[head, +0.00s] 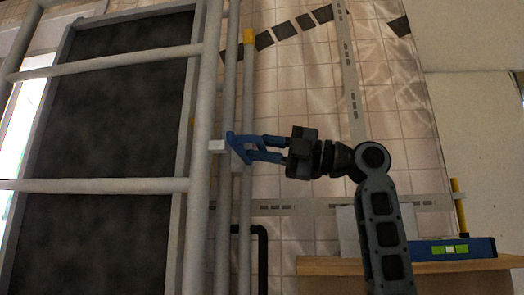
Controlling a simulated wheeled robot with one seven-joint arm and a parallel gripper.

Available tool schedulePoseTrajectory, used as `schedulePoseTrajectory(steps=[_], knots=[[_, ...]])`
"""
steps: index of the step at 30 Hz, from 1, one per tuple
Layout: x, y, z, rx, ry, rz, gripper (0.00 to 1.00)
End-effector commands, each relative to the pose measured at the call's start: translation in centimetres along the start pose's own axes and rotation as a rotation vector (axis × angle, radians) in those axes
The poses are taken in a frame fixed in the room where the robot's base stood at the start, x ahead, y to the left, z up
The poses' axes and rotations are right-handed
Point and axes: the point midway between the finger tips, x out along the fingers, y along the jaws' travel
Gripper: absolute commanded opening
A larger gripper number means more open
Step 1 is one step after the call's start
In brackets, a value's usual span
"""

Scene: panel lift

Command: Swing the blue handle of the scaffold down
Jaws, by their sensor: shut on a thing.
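The scaffold (205,90) is a frame of grey tubes that fills the left of the head view, with two crossbars in front of a dark panel (120,105). The blue handle (232,140) is a small blue piece beside a white block (217,146) on the scaffold's upright tube. My gripper (246,148) comes from the right with its blue fingers shut on the handle. The fingers and handle are a similar blue, so the exact contact is hard to make out.
A wooden shelf (330,266) at the lower right holds a blue spirit level (450,249) and a pale box (349,232). A black bent tube (264,262) stands near the scaffold's foot. Tiled floor (300,100) lies open behind my arm.

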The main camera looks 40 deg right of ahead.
Motion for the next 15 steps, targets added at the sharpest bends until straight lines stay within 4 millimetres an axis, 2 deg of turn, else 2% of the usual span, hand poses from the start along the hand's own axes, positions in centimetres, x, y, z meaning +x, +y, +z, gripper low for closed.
schedulePoseTrajectory(steps=[11, 12, 15], knots=[[-0.10, -0.35, -0.04, -0.005, 0.002, -0.007, 0.00], [-0.10, -0.36, -0.04, -0.004, 0.002, -0.007, 0.25], [-0.09, -0.33, -0.03, -0.004, 0.002, -0.006, 0.35]])
